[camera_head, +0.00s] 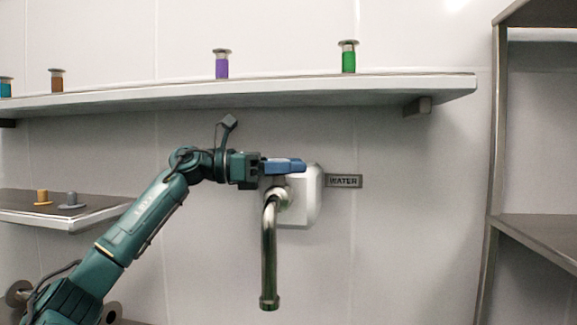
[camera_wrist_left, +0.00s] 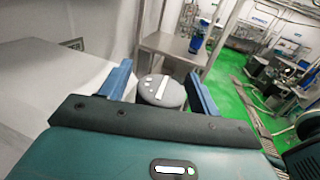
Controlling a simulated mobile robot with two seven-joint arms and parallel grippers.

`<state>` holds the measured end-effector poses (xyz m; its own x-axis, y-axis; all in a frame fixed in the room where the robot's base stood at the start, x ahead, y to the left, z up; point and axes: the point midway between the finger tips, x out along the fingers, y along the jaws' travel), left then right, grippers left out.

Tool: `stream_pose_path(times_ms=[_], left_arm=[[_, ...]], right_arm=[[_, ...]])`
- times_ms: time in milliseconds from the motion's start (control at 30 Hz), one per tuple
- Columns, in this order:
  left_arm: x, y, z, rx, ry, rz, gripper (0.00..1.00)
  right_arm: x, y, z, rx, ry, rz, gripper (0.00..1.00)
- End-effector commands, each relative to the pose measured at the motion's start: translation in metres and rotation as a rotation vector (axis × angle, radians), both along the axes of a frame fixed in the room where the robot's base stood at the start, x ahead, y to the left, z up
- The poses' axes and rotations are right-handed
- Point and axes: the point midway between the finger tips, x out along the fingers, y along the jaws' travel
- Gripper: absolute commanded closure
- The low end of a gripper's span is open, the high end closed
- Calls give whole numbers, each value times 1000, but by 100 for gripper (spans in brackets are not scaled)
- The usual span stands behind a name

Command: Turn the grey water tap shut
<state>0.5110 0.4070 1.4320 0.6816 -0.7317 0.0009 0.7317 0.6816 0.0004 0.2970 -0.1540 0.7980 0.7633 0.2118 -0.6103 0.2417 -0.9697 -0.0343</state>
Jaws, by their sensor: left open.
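The water tap's bent metal spout (camera_head: 268,250) hangs from a white wall housing (camera_head: 313,196) beside a WATER sign (camera_head: 343,181). My left gripper (camera_head: 290,166) is level with the top of the housing, in front of it, and hides part of the tap. In the left wrist view, a round grey knob (camera_wrist_left: 158,96) with a white bar on its face sits between the two blue fingers of my open left gripper (camera_wrist_left: 160,88). Gaps show between the knob and both fingers. I cannot tell how far the knob is turned. My right gripper is not in view.
A long shelf (camera_head: 300,92) above the arm carries a purple container (camera_head: 222,66), a green container (camera_head: 348,59) and others. A low shelf (camera_head: 70,215) is at the left, a metal rack (camera_head: 495,200) at the right. The wall below the spout is clear.

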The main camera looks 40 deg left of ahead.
Motion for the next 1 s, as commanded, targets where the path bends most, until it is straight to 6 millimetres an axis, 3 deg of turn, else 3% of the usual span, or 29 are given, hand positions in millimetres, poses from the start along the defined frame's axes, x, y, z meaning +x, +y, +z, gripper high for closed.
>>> stream_pose_path(times_ms=[267, 700, 1000], left_arm=[[-12, 13, -3, -1, 1, 3, 38], [-74, 80, -2, -1, -1, 3, 38], [-90, 97, 0, -1, -1, 0, 38]], right_arm=[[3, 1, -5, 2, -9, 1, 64], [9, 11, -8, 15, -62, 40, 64], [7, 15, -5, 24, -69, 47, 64]])
